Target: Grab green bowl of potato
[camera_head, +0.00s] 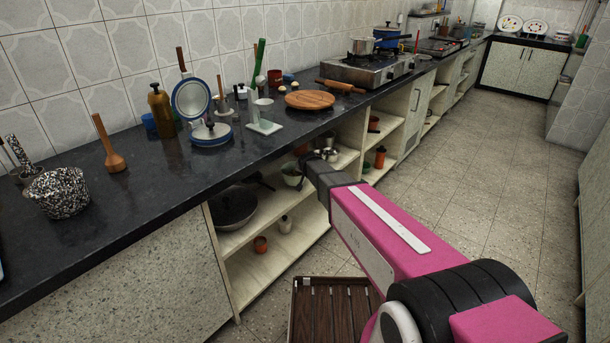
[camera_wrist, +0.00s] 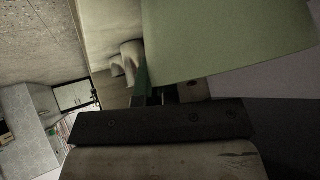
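A pale green bowl (camera_head: 291,175) stands in the open shelving under the counter, just left of the end of my arm in the head view. My gripper reaches into this shelving, but its fingertips are hidden in the head view. In the wrist view a large pale green surface (camera_wrist: 230,38) fills the upper right, very close to my gripper (camera_wrist: 168,92). It looks like the bowl's side, partly overlapping the finger area. Whether the fingers are apart or closed on it cannot be told. No potato can be made out.
Shelf boards and uprights surround my gripper closely. A dark pan (camera_head: 234,208) sits to the left, with an orange cup (camera_head: 260,244) below it. Metal pots (camera_head: 326,153) stand behind. The aisle floor (camera_head: 480,190) is clear.

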